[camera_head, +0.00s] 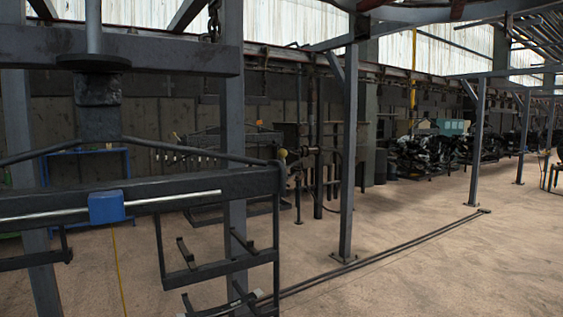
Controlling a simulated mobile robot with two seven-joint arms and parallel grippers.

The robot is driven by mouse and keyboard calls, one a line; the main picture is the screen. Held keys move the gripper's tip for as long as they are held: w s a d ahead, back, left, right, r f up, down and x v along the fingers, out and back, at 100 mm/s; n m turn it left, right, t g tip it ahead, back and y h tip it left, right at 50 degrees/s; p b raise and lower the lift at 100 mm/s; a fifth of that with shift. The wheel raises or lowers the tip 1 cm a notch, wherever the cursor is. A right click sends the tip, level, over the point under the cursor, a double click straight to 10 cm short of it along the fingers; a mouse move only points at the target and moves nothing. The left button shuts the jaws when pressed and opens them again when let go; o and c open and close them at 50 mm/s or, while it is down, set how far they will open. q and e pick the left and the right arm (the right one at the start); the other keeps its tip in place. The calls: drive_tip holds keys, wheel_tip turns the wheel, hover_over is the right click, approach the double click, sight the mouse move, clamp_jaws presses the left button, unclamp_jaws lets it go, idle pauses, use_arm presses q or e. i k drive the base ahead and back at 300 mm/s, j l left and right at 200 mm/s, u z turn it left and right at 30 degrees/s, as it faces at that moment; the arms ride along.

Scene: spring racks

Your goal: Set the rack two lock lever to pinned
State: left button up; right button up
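A dark metal hanging rack (160,187) fills the left of the head view, close to me. A blue block (106,207) sits on a bright metal rod along its crossbar. A thin yellow cord (118,270) hangs below the block. A small yellow knob (282,153) shows at the right end of the crossbar. I cannot tell which rack is rack two, or which part is its lock lever. Neither of my grippers is in view.
Steel posts stand behind the rack and at the middle (349,160) and right (476,150). A low double floor rail (390,250) runs diagonally across the floor. Dark machinery (430,150) lines the back. The brown floor (480,270) at right front is clear.

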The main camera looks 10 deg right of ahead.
sight(283, 153)
drive_tip(key=i+l+u, duration=0.1)
drive_tip(key=l, duration=0.25)
drive_tip(key=i+l, duration=0.2)
drive_tip(key=l, duration=0.15)
drive_tip(key=i+l+u, duration=0.15)
drive_tip(key=l, duration=0.85)
drive_tip(key=k+u, duration=0.05)
